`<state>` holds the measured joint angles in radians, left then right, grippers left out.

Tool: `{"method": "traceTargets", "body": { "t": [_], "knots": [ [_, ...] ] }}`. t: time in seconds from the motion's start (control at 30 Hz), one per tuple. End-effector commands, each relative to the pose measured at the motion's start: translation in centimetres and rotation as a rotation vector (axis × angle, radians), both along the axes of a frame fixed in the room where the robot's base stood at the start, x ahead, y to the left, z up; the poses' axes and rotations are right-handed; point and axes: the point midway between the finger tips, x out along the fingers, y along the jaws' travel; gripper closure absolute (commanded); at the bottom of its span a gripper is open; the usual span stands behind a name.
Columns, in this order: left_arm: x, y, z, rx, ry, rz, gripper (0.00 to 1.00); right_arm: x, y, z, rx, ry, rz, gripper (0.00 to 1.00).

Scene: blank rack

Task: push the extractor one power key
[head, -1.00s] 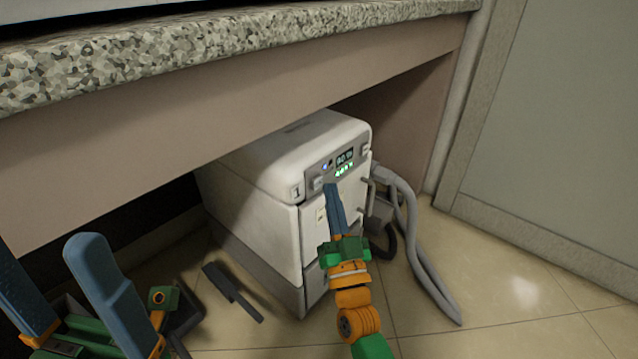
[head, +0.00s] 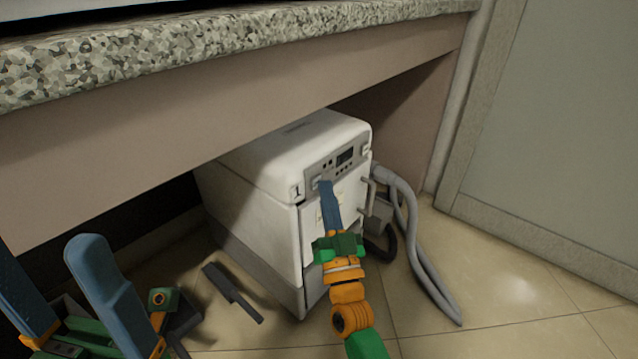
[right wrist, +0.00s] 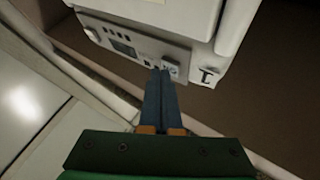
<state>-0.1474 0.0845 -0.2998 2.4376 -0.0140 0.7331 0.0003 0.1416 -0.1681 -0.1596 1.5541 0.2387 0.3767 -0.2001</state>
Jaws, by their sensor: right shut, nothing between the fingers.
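The extractor (head: 255,185) is a white box with a grey base, marked "1", under the counter. The key also shows in the right wrist view (right wrist: 171,67). My right gripper (head: 325,184) is shut and empty. Its fingertips (right wrist: 160,72) are at the panel beside the key, touching or very close; I cannot tell which. My left gripper (head: 45,245) is open and empty at the lower left, away from the extractor.
The speckled counter (head: 230,45) and its pinkish apron overhang the extractor. A grey hose (head: 420,255) runs from its right side to the floor. A dark flat tool (head: 232,293) lies on the floor at left. Tiled floor at right is clear.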

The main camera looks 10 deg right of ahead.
Motion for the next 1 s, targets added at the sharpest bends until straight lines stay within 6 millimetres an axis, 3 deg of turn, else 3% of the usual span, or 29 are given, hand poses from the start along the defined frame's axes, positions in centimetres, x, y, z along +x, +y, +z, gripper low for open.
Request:
{"method": "traceTargets", "body": {
  "t": [0.57,1.0],
  "knots": [
    [0.1,0.0,1.3,0.003,0.002,0.002,0.14,-1.3,-1.0,0.1,-0.002,0.001,-0.001,1.0],
    [0.0,0.0,4.3,0.0,0.0,0.001,0.14,-5.7,-4.4,0.2,-0.001,0.001,0.0,1.0]
  ]
}}
